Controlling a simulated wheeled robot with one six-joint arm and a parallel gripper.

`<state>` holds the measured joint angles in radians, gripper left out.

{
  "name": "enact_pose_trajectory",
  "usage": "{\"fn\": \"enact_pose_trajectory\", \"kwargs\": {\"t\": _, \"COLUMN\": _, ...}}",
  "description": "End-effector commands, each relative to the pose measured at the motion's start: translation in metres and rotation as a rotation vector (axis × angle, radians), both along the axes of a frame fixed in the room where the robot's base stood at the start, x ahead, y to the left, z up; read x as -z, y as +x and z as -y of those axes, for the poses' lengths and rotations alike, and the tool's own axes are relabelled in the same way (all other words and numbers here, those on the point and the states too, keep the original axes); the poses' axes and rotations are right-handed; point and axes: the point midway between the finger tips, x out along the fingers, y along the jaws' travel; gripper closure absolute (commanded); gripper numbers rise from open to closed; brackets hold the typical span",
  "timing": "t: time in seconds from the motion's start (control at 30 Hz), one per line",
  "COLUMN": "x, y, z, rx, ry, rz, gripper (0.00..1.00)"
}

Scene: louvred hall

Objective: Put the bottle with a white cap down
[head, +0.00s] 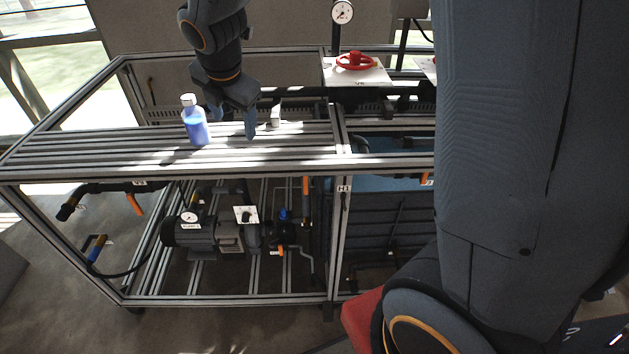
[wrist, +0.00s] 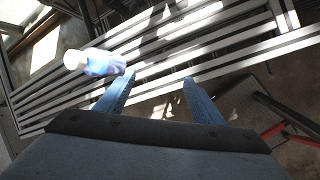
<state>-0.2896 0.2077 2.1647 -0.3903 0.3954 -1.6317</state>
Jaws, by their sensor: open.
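The bottle with a white cap (head: 195,127) has a clear body with blue contents. It stands upright on the slatted metal top (head: 100,150) of the frame. My gripper (head: 233,122) is open and empty, just to the right of the bottle and low over the slats. In the wrist view the bottle (wrist: 100,64) lies up and left of my gripper (wrist: 160,78), outside the space between the two blue fingers. I cannot tell whether the left finger touches it.
A small light block (head: 275,115) is on the top, right of my gripper. A red valve wheel (head: 356,61) on a white plate and a gauge (head: 342,12) are behind. A pump (head: 195,233) sits on the lower shelf. The slats left of the bottle are clear.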

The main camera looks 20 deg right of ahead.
Motion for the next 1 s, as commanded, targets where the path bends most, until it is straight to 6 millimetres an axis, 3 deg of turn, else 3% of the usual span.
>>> {"fn": "enact_pose_trajectory", "kwargs": {"t": 0.1, "x": 0.015, "y": -0.035, "z": 0.034, "rx": 0.392, "ry": 0.147, "rz": -0.050, "gripper": 0.38}}
{"fn": "enact_pose_trajectory", "kwargs": {"t": 0.3, "x": 0.039, "y": -0.099, "z": 0.077, "rx": 1.084, "ry": 0.365, "rz": -0.116, "gripper": 0.38}}
{"fn": "enact_pose_trajectory", "kwargs": {"t": 0.5, "x": 0.058, "y": -0.159, "z": 0.104, "rx": 1.729, "ry": 0.519, "rz": -0.145, "gripper": 0.38}}
{"fn": "enact_pose_trajectory", "kwargs": {"t": 0.6, "x": 0.064, "y": -0.181, "z": 0.110, "rx": 1.960, "ry": 0.564, "rz": -0.146, "gripper": 0.38}}
{"fn": "enact_pose_trajectory", "kwargs": {"t": 0.77, "x": 0.068, "y": -0.198, "z": 0.119, "rx": 2.155, "ry": 0.596, "rz": -0.143, "gripper": 0.38}}
{"fn": "enact_pose_trajectory", "kwargs": {"t": 1.0, "x": 0.069, "y": -0.200, "z": 0.120, "rx": 2.186, "ry": 0.601, "rz": -0.142, "gripper": 0.38}}
